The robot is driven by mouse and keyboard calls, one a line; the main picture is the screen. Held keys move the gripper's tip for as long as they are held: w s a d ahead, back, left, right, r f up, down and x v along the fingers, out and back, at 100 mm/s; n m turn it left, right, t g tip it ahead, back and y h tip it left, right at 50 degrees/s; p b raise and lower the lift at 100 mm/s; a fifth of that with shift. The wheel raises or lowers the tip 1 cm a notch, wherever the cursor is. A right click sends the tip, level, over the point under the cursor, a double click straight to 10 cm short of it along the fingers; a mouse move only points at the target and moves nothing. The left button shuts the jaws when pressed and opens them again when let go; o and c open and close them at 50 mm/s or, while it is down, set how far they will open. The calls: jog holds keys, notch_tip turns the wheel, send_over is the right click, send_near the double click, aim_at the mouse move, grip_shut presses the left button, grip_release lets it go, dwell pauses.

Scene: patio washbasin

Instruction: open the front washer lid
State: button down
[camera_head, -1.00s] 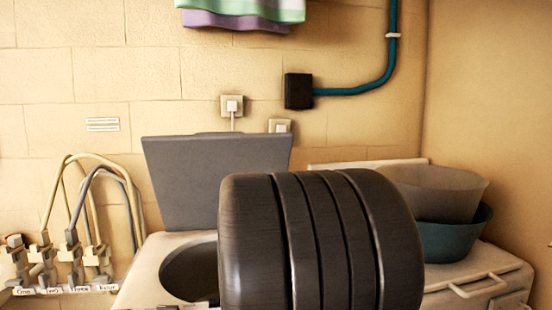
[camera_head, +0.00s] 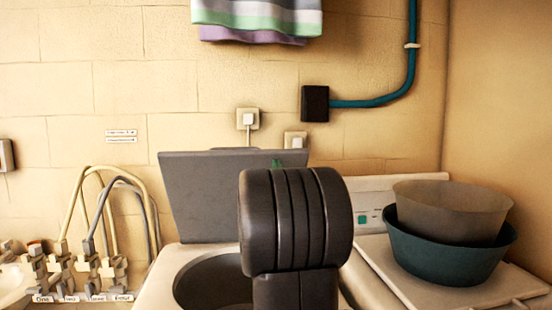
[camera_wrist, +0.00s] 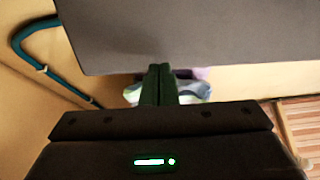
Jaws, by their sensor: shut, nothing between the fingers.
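The grey washer lid (camera_head: 225,195) stands raised and nearly upright behind the round opening (camera_head: 205,285) of the white washer (camera_head: 160,275) in the head view. In the wrist view the lid (camera_wrist: 190,35) fills the top as a wide grey panel. My gripper (camera_wrist: 159,72) is shut and empty, its dark green fingers pressed together with their tips at the lid's edge. I cannot tell whether they touch it. In the head view my dark arm hides part of the lid and opening; a bit of green shows above it, in front of the lid.
A grey bowl (camera_head: 450,205) in a teal basin (camera_head: 440,255) sits on a white top at the right, beside a panel with a green button. Taps with hoses (camera_head: 90,270) are at the left. A cloth (camera_head: 260,15) hangs above; a teal pipe (camera_head: 370,102) runs along the wall.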

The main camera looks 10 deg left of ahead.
jog(key=shift+x, duration=0.85)
